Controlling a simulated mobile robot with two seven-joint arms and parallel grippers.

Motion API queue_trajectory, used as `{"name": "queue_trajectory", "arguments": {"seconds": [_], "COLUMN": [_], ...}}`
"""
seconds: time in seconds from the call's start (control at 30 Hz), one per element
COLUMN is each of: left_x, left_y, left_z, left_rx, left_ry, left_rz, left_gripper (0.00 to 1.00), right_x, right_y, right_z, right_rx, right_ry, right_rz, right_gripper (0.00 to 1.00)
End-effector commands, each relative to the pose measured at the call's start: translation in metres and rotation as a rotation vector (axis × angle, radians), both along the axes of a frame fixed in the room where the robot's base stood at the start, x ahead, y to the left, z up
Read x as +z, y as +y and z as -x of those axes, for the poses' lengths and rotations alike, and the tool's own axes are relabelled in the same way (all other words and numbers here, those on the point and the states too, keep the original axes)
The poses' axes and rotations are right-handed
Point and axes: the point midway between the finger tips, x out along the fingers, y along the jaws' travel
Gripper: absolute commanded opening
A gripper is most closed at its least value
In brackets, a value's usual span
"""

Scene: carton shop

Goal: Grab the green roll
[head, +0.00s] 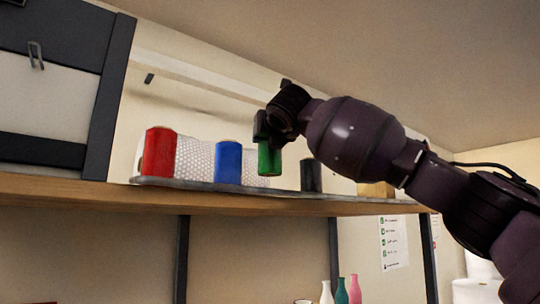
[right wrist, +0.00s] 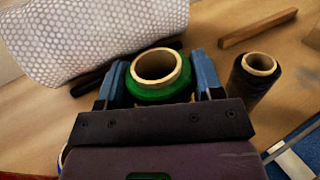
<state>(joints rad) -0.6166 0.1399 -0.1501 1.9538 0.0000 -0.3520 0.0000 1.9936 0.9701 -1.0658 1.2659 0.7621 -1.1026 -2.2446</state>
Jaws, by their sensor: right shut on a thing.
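The green roll (head: 269,160) stands upright among other rolls on the high wooden shelf (head: 230,202). In the right wrist view the green roll (right wrist: 157,86) has a tan cardboard core and sits between the two blue fingers of my right gripper (right wrist: 161,80). My right gripper (head: 268,128) comes from the right in the head view and is shut on the roll's upper part. Whether the roll's base touches the shelf is hard to tell. My left gripper is not in view.
A red roll (head: 159,152) and a blue roll (head: 228,162) stand left of the green one. A black roll (head: 311,175) stands to its right. A white bubble-textured roll (right wrist: 90,30) lies behind. Bottles (head: 341,290) show below.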

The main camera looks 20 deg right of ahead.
Motion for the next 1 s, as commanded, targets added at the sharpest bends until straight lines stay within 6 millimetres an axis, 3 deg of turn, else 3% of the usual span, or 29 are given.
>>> {"name": "queue_trajectory", "arguments": {"seconds": [0.2, 0.5, 0.7, 1.0], "left_x": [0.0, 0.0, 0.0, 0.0], "left_y": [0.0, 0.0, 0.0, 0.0], "left_z": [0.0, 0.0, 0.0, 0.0], "left_rx": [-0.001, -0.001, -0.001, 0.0], "left_ry": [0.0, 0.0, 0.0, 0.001], "left_rz": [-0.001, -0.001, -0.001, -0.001], "left_gripper": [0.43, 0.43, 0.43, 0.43], "right_x": [0.05, 0.098, 0.121, 0.137], "right_y": [0.001, 0.001, 0.001, 0.001], "right_z": [0.0, 0.0, 0.0, 0.0], "right_rx": [0.001, 0.0, 0.001, 0.001], "right_ry": [-0.002, -0.001, -0.002, -0.002], "right_rz": [-0.004, -0.003, -0.003, -0.002], "right_gripper": [0.3, 0.3, 0.3, 0.3]}}
